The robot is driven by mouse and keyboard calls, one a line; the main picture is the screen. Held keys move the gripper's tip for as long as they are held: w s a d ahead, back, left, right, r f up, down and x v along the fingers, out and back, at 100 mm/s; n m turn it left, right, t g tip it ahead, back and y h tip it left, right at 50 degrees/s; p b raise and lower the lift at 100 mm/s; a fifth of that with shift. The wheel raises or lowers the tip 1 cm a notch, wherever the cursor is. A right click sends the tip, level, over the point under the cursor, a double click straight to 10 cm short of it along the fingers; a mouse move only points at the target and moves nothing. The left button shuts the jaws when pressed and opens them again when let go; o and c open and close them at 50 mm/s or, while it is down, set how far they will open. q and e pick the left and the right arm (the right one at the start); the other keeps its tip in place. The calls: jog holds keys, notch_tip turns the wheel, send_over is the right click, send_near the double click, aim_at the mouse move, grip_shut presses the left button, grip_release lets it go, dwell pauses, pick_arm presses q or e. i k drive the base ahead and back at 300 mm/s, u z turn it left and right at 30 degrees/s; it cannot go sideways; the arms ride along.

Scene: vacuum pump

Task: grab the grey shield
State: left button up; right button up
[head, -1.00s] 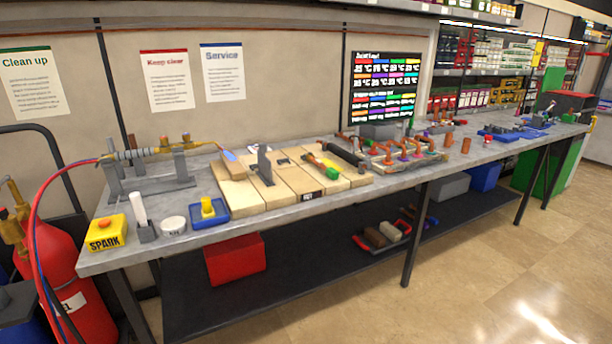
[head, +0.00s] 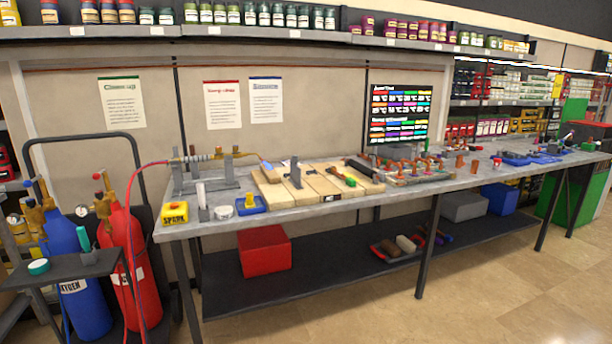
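A small grey upright plate (head: 295,173), which looks like the grey shield, stands on the pale wooden boards (head: 324,185) on the left half of the long grey workbench (head: 220,222). It is small in the head view, so its details are hard to make out. Nothing is seen touching it from above. Neither of my grippers is in the head view.
A yellow SPARK box (head: 174,213) and a blue tray (head: 250,205) sit at the bench's left end. A red cylinder (head: 126,260), a blue cylinder (head: 77,280) and a cart stand left of the bench. The tiled floor (head: 480,285) in front is clear.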

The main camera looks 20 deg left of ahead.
aim_at(296, 178)
jog(key=z, duration=0.55)
jog(key=i, duration=0.95)
jog(key=z, duration=0.5)
jog(key=i, duration=0.9)
jog(key=u, duration=0.8)
jog(key=i, duration=0.85)
jog(key=u, duration=0.75)
